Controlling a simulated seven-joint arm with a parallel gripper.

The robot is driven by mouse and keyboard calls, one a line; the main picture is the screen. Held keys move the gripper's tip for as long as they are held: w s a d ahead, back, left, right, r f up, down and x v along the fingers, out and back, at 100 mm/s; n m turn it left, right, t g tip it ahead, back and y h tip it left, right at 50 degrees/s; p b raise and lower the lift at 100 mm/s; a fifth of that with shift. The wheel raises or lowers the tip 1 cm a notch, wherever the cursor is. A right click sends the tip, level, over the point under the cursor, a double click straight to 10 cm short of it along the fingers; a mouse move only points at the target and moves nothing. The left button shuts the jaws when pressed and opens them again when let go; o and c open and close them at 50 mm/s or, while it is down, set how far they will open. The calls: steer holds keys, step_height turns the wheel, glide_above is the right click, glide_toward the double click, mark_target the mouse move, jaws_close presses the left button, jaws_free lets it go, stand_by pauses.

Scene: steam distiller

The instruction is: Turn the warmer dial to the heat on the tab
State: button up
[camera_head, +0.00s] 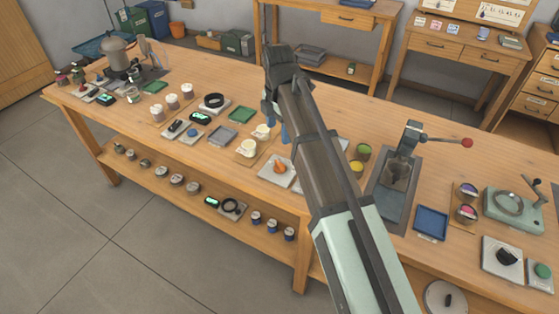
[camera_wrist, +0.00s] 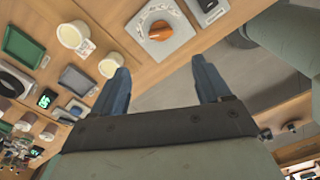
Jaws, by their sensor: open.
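The warmer dial is an orange knob (camera_head: 280,168) on a pale square plate (camera_head: 270,180) near the table's front edge. In the wrist view the orange knob (camera_wrist: 160,31) sits at the top middle, on the plate (camera_wrist: 181,42) with marks curving around the knob. My gripper (camera_head: 276,122) has blue fingers and hangs over the table behind the dial. In the wrist view my gripper (camera_wrist: 161,80) is open and empty, its fingers apart and clear of the knob. I cannot make out which mark the knob points to, nor a tab with a readable heat.
Cream cups (camera_head: 249,148) stand left of the dial, with a green tray (camera_head: 221,138) beyond them. A grey lever press (camera_head: 398,175) with a red-tipped handle stands to the right.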

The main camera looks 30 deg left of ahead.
mark_target(279, 164)
step_height(279, 164, down, 14)
steer(key=shift+d+r, duration=0.15)
steer(key=shift+r, duration=0.05)
stand_by(0.5)
steer(key=shift+c, duration=0.4)
steer(key=c, duration=1)
steer(key=shift+o, duration=0.2)
